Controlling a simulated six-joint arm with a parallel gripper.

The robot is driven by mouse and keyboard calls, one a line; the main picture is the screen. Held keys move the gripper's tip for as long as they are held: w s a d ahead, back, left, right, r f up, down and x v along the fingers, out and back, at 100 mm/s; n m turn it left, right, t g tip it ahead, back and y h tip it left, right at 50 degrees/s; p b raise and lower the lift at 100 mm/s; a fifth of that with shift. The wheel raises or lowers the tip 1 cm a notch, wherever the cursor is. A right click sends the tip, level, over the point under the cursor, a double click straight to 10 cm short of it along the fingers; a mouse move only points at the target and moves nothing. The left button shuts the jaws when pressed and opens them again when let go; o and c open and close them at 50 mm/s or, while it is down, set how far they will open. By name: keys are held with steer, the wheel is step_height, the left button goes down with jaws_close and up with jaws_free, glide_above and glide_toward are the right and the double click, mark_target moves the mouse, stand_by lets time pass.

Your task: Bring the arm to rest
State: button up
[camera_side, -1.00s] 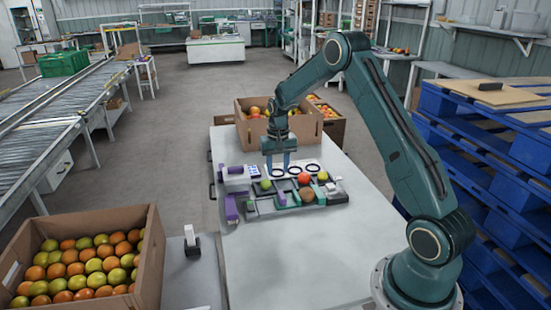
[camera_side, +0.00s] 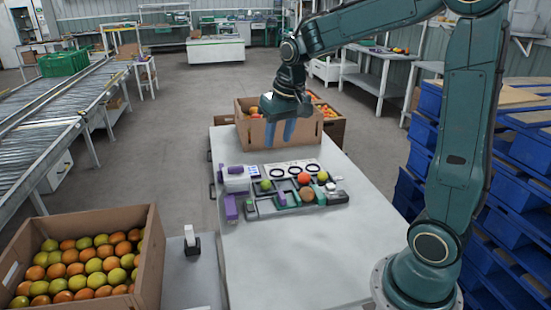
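My gripper (camera_side: 280,130) hangs in the air above the far part of the white table (camera_side: 285,245), in front of the cardboard box at its far end. Its two blue fingers point down and stand apart with a gap between them, and nothing shows between them. My arm is raised, with its upper link nearly upright. Below the gripper, on the table, lie a dark tray (camera_side: 261,206) and a white card with black rings (camera_side: 292,169). A red tomato (camera_side: 304,178) and a few other round fruits sit in the tray.
Another cardboard box (camera_side: 252,134) stands at the table's far end. Blue pallets (camera_side: 520,205) are stacked at right. A purple and white device (camera_side: 236,180) is beside the tray. The table's near half is clear.

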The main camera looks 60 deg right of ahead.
steer(key=s+a+r+n+t, duration=0.1)
steer(key=s+a+n, duration=0.1)
steer(key=s+a, duration=0.3)
steer(key=s+a+r+n+t, duration=0.1)
steer(key=s+a, duration=0.4)
steer(key=s, duration=0.9)
steer(key=shift+s+r+n+t+y, duration=0.25)
steer(key=shift+r+n+t+y, duration=0.15)
steer(key=shift+r+n, duration=0.3)
